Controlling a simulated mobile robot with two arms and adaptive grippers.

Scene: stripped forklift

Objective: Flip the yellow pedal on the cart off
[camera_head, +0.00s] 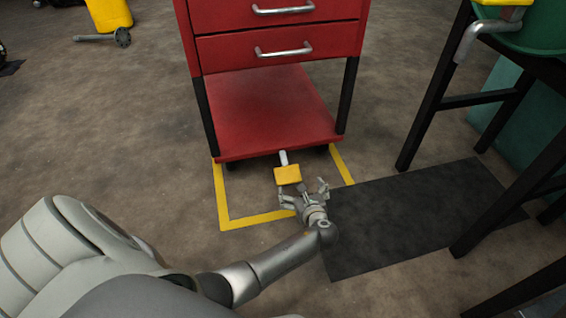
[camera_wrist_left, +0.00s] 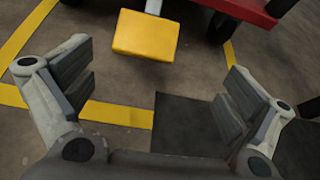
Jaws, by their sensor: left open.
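The yellow pedal (camera_head: 288,175) sticks out on a pale metal lever from under the front edge of the red cart (camera_head: 270,110). In the left wrist view the pedal (camera_wrist_left: 146,35) lies ahead, at the top middle, between the lines of the two fingers and beyond their tips. My left gripper (camera_head: 305,190) is low near the floor, just in front of and slightly right of the pedal. In the left wrist view its fingers (camera_wrist_left: 160,88) are spread wide, with nothing between them. I cannot tell if any finger touches the pedal; a gap shows. My right gripper is not in view.
Yellow tape (camera_head: 224,205) marks the floor around the cart's front. A dark mat (camera_head: 410,215) lies to the right, beside a black-legged stand (camera_head: 430,90) with a green container (camera_head: 540,30). A yellow object (camera_head: 108,14) stands far left.

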